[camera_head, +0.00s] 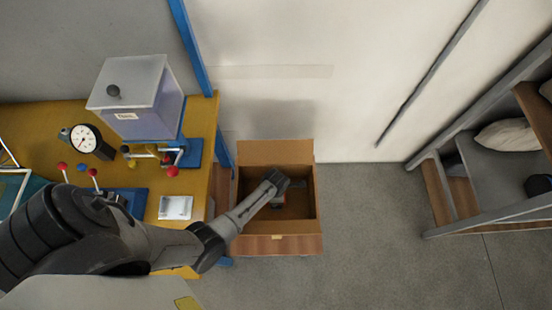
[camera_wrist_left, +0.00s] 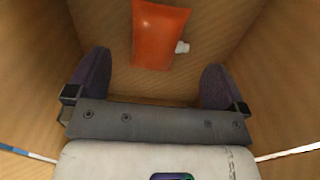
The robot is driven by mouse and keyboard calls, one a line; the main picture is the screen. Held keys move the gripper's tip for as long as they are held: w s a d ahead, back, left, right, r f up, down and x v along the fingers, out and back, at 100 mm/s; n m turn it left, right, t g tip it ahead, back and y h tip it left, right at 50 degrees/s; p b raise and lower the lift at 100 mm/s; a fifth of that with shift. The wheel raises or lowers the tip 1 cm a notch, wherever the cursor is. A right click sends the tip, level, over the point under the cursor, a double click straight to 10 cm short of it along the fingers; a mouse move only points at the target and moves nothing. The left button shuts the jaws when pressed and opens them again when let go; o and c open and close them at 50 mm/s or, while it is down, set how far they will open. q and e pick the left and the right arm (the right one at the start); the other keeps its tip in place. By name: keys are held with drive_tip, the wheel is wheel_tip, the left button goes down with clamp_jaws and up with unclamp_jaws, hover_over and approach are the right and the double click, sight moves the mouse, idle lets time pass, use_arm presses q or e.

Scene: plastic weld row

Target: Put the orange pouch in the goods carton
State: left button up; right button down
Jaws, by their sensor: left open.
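The orange pouch (camera_wrist_left: 158,35) with a white spout lies inside the goods carton, in the upper middle of the left wrist view, on what looks like the carton's floor. The open-topped brown goods carton (camera_head: 276,245) stands on the floor beside the workbench in the head view; its walls surround the pouch in the left wrist view. My left gripper (camera_head: 286,187) reaches down into the carton. Its two fingers are spread wide and empty (camera_wrist_left: 155,82), with the pouch beyond them and not between them. In the head view my gripper and wrist mostly hide the pouch. My right gripper is not in view.
The yellow workbench (camera_head: 205,115) at left holds a lidded box (camera_head: 140,105), a dial gauge (camera_head: 86,139), a fixture with red knobs and a white label card (camera_head: 175,207). A shelf rack (camera_head: 480,225) stands at right. The grey floor (camera_head: 375,215) between is clear.

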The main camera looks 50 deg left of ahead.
use_arm(q)
drive_tip(key=s+a+r+m+t+p, duration=0.1)
drive_tip(key=s+r+m, duration=0.1)
drive_tip(key=r+m, duration=0.35)
drive_tip(key=s+a+r+m+p, duration=0.1)
drive_tip(key=s+r+m+p, duration=0.15)
drive_tip(key=r, duration=0.55)
drive_tip(key=s+d+r+m+t, duration=0.1)
drive_tip(key=s+d+r+m, duration=0.1)
drive_tip(key=s+r+m, duration=0.4)
drive_tip(key=s+d+r+m+t+b, duration=0.1)
drive_tip(key=s+d+r+m, duration=0.2)
drive_tip(key=s+r+m, duration=0.3)
drive_tip(key=shift+s+r+m+t, duration=0.3)
drive_tip(key=shift+r+m, duration=1.8)
drive_tip(key=shift+m, duration=2.6)
